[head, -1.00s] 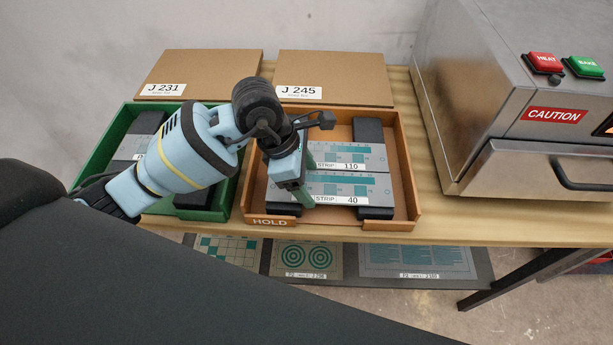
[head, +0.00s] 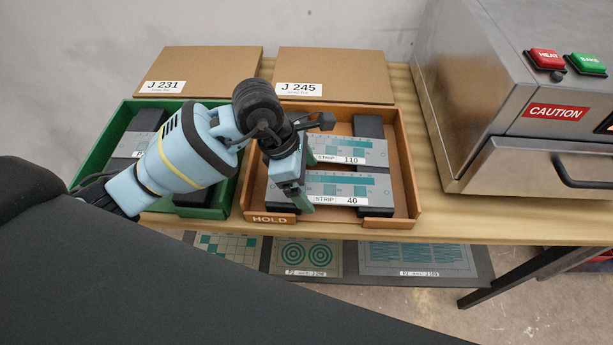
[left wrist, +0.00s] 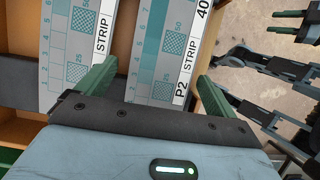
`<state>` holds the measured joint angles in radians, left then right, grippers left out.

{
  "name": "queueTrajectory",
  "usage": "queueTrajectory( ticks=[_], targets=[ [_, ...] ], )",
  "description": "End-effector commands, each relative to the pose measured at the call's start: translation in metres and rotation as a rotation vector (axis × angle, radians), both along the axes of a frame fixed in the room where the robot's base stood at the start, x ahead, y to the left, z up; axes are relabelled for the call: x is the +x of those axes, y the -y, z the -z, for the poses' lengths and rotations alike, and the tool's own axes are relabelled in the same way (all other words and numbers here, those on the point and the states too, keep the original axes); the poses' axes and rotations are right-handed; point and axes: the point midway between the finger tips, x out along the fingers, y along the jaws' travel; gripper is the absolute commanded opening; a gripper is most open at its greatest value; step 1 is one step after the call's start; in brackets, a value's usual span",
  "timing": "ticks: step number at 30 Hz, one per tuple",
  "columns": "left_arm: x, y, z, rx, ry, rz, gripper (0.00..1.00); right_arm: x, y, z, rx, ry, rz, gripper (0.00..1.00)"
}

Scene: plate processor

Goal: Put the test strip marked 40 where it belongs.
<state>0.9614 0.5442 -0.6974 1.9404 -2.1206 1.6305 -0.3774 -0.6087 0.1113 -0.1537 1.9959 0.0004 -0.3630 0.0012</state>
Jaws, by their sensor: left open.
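The strip marked 40 (head: 345,187) is a grey plate with teal patches. It lies across dark rails at the front of the brown HOLD tray (head: 408,185). It also shows in the left wrist view (left wrist: 163,50). My left gripper (head: 301,190) is at this strip's left part. In the left wrist view the gripper (left wrist: 155,86) is open, its green fingers on either side of the strip's labelled end. I cannot tell whether they touch it. The strip marked 110 (head: 350,152) lies just behind. Dark parts with green tips (left wrist: 287,22) may be my right gripper; their state is unclear.
A green tray (head: 107,155) stands left of the HOLD tray, partly hidden by my arm. Flat boxes J 231 (head: 205,66) and J 245 (head: 335,70) lie behind. A steel oven (head: 480,130) stands right. More plates lie on a lower shelf (head: 350,284).

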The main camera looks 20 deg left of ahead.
Motion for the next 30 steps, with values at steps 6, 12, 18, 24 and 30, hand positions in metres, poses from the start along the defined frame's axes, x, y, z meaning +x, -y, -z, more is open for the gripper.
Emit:
queueTrajectory(
  ticks=[6,12,18,24,30],
  targets=[
    [-0.001,-0.007,-0.025,0.000,0.007,0.000,0.93,0.008,0.000,-0.006,0.000,0.018,0.001,0.36],
    [-0.005,-0.023,-0.063,0.001,0.008,0.000,0.93,0.011,0.000,-0.008,0.000,0.025,0.000,0.36],
    [-0.009,-0.036,-0.096,0.000,0.007,0.000,0.93,0.011,0.000,-0.009,0.000,0.025,0.000,0.36],
    [-0.012,-0.043,-0.113,0.000,0.003,0.000,0.93,0.009,0.000,-0.008,-0.001,0.022,0.000,0.36],
    [-0.013,-0.044,-0.117,-0.001,0.002,0.001,0.93,0.004,0.000,-0.007,-0.001,0.012,0.000,0.36]
  ],
)
